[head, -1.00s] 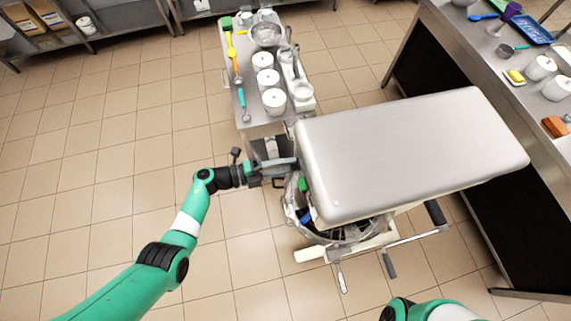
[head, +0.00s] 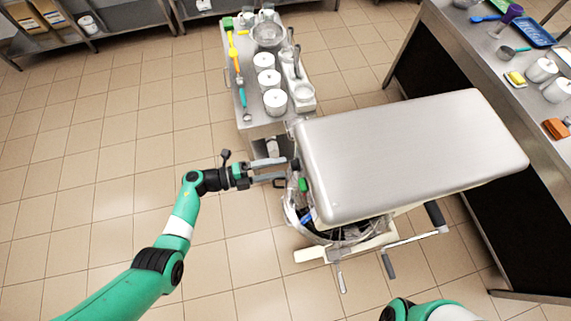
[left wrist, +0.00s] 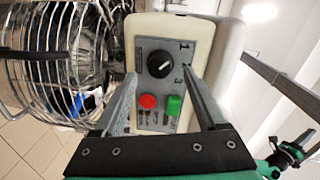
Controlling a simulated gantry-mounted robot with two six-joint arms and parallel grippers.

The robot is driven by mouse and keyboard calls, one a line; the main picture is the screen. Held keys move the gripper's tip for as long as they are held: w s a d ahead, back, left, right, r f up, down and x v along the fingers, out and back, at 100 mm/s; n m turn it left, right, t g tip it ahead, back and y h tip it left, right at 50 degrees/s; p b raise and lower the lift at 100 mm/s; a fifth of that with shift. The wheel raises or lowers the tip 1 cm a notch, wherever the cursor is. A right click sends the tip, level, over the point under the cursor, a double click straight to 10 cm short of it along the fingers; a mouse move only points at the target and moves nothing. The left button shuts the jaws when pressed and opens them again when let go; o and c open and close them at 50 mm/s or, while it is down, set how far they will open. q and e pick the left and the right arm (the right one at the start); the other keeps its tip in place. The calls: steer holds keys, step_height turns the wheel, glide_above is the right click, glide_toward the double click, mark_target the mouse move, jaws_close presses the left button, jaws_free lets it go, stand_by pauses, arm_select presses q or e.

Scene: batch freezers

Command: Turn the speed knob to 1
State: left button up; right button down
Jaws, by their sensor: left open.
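The black speed knob (left wrist: 160,64) is on the grey control panel (left wrist: 154,45) of the machine, seen in the left wrist view. A pale mark slants across its face; I cannot tell its exact setting. The digits 1 and 3 are printed to its right. My left gripper (left wrist: 159,76) is open, one finger on each side of the knob in that view, and holds nothing. In the head view my left gripper (head: 284,169) points at the machine's left side, just short of it. My right gripper is out of view.
A red button (left wrist: 147,102) and a green button (left wrist: 174,105) lie beside the knob, between the fingers. The wire bowl guard (left wrist: 55,50) is close on the left. A trolley (head: 248,98) with pots stands behind the machine's silver cover (head: 410,150). Floor left is clear.

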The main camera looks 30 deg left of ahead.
arm_select(q)
steer(key=v, duration=0.8)
steer(key=shift+a, duration=0.15)
steer(key=shift+s, duration=0.1)
